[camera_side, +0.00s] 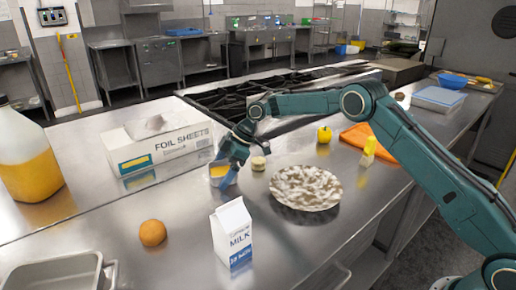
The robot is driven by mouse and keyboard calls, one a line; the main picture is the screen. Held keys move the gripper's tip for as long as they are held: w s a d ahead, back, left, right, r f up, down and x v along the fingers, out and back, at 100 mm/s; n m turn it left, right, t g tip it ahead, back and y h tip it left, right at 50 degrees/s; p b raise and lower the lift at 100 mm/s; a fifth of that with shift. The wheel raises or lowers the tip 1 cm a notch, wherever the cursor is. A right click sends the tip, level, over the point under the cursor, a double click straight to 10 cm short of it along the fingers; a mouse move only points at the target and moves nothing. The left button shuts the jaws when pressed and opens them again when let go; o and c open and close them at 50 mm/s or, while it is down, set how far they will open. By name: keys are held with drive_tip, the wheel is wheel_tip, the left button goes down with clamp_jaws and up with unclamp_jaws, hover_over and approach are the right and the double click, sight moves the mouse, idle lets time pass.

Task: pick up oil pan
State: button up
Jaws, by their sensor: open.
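A small container with yellow contents (219,171), which looks like the oil pan, is on the steel counter (185,225) just in front of the foil sheets box. My gripper (224,177) is open and points down right at this container. Its fingers overlap the container in the picture and partly hide it. I cannot tell whether they touch it.
The foil sheets box (158,148) stands close behind on the left, with a small round jar (258,163) close on the right. A milk carton (232,236), an orange (152,233) and a speckled plate (306,188) are nearby. A large oil jug (28,165) stands far left.

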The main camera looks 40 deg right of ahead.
sight(223, 173)
drive_tip(key=c, duration=1.4)
drive_tip(key=shift+r, duration=0.1)
drive_tip(key=shift+r, duration=0.1)
wheel_tip(223, 173, up, 10)
idle(0.4)
